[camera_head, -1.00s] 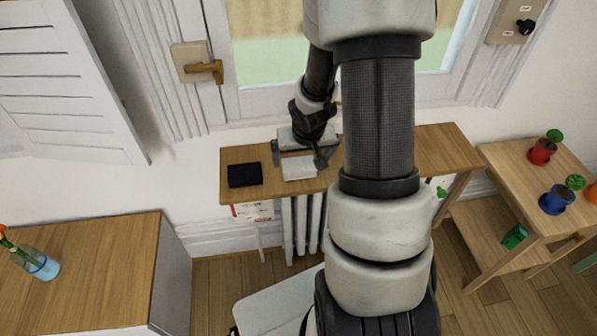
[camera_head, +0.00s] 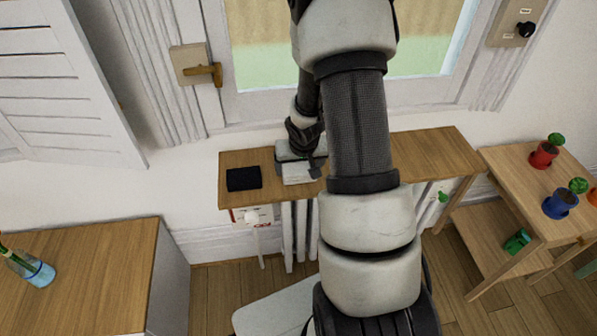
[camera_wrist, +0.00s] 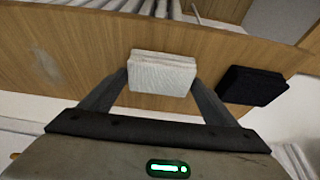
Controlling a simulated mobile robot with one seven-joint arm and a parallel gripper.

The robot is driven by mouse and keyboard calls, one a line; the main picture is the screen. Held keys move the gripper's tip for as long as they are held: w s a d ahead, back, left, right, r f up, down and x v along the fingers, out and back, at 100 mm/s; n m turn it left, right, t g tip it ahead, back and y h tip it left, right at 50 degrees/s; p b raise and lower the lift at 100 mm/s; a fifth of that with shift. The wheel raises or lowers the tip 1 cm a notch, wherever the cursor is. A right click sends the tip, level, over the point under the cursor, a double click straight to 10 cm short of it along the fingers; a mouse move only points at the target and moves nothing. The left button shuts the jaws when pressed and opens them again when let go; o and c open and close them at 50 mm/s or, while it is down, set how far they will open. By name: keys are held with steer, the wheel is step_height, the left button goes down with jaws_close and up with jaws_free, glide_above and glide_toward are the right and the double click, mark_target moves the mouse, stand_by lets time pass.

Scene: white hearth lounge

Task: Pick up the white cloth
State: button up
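The white cloth (camera_wrist: 163,72) is a folded, flat block lying on the narrow wooden shelf (camera_wrist: 60,55) under the window. In the head view, the cloth (camera_head: 299,174) is partly hidden by my gripper. My gripper (camera_wrist: 160,80) is open directly over the cloth, with one finger at each of its left and right sides in the wrist view. I cannot tell whether the fingers touch it. The gripper also shows in the head view (camera_head: 298,172), low at the shelf.
A folded black cloth (camera_head: 244,179) lies close to the left of the white one. The window and wall stand behind the shelf. A plant stand (camera_head: 510,180) with small pots is at right. A wooden cabinet (camera_head: 90,265) with a vase (camera_head: 32,268) is at left.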

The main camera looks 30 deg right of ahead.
mark_target(299, 170)
steer(key=c, duration=0.6)
step_height(299, 170, up, 10)
steer(key=p, duration=0.3)
